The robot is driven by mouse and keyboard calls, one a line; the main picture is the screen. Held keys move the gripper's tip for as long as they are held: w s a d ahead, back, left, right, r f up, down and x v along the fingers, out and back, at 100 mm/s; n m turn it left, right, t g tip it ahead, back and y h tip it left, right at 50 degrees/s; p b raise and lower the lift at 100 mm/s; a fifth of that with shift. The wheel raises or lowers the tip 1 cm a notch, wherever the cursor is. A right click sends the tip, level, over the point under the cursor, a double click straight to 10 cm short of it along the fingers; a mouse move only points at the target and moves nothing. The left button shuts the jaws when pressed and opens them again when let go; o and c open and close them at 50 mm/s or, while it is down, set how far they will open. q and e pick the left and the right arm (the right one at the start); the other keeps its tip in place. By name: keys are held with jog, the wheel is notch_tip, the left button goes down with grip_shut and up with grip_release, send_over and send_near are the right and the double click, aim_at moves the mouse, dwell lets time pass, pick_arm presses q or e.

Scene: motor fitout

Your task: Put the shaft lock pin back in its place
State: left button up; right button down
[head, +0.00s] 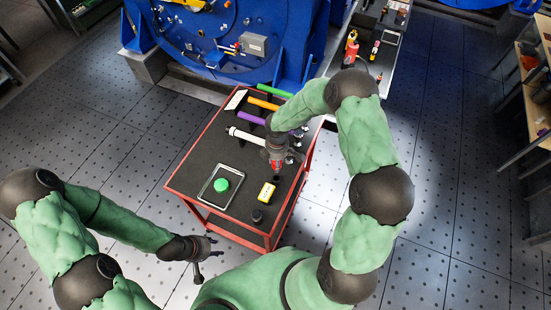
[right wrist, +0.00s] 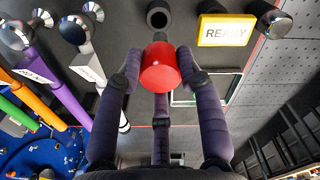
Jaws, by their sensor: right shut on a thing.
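The shaft lock pin shows as a red cylindrical piece (right wrist: 160,67) between the fingers of my right gripper (right wrist: 160,85) in the right wrist view. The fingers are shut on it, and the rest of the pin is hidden. In the head view my right gripper (head: 276,154) is over the right part of the cart top, with the red piece (head: 276,166) below it. My left gripper (head: 208,252) is open and empty, beside the cart's near left corner. The blue motor housing (head: 215,42) stands behind the cart; I cannot make out the pin's place on it.
The red-framed cart (head: 196,168) carries green (head: 273,91), orange (head: 262,103), purple (head: 249,117) and white (head: 245,135) rods. A tray (head: 208,200) with a green button, a yellow READY box (head: 267,192) and a black cylinder (head: 257,216) are nearer. The floor left is clear.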

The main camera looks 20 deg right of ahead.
jog(key=shift+w, duration=0.3)
jog(key=shift+s+f+b, duration=0.2)
jog(key=shift+f+b, duration=0.3)
jog(key=shift+b, duration=0.1)
notch_tip(320, 180, down, 2)
jog(key=shift+w+f+b, duration=0.1)
jog(key=shift+f+b, duration=0.05)
jog(key=shift+b, duration=0.75)
jog(key=shift+f+b, duration=0.95)
jog(key=shift+f, duration=0.2)
jog(key=shift+b, duration=0.3)
jog(key=shift+f+b, duration=2.3)
jog(key=shift+f, duration=0.45)
jog(key=c, duration=0.7)
grip_release()
